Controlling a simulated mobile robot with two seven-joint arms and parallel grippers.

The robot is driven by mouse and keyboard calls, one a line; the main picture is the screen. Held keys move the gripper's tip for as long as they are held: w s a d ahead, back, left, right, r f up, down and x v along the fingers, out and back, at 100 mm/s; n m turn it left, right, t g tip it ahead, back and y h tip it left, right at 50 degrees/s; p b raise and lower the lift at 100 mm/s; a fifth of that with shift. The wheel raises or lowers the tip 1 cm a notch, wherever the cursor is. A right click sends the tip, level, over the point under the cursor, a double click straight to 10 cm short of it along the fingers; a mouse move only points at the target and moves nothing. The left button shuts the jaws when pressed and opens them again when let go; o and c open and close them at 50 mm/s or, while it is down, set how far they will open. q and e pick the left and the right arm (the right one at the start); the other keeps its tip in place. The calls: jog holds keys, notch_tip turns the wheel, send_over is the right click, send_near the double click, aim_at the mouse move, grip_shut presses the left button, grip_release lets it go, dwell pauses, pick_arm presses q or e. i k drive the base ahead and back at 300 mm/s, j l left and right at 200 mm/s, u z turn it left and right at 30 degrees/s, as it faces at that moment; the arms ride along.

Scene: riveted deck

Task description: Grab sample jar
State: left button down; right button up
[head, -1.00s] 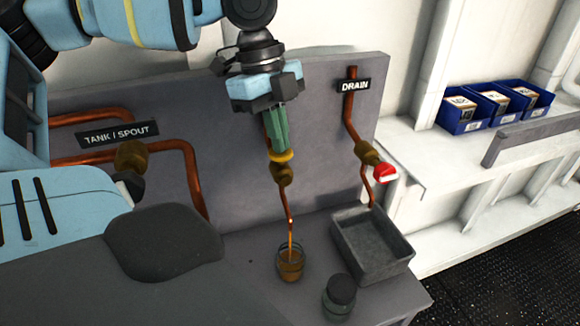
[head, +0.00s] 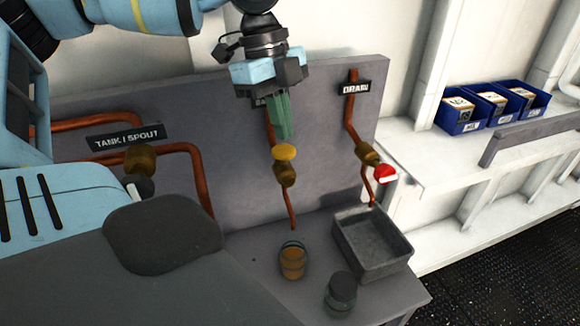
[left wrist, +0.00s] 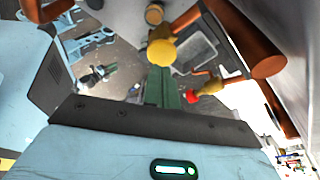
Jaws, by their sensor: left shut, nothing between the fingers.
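An open glass jar (head: 293,262) with amber liquid stands on the bench below the middle copper spout. Its top also shows in the left wrist view (left wrist: 154,14). A second jar with a dark lid (head: 340,295) stands nearer the bench's front edge. My left gripper (head: 284,136) is shut and empty, its green fingers pointing down just above the yellow knob (head: 284,152) of the middle valve. The fingers and the knob (left wrist: 162,52) also show in the left wrist view. What seems to be my right gripper (left wrist: 97,75) is small there; its jaws are unclear.
A grey metal tray (head: 348,253) sits right of the jars under the DRAIN pipe, which has a red-handled valve (head: 385,174). The TANK / SPOUT pipe (head: 185,150) runs along the panel at left. Blue bins (head: 466,121) stand on the right ledge.

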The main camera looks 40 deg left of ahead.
aim_at(292, 255)
jog(key=k+l, duration=0.55)
jog(key=l, duration=0.2)
jog(key=k+l, duration=0.6)
jog(key=l, duration=0.1)
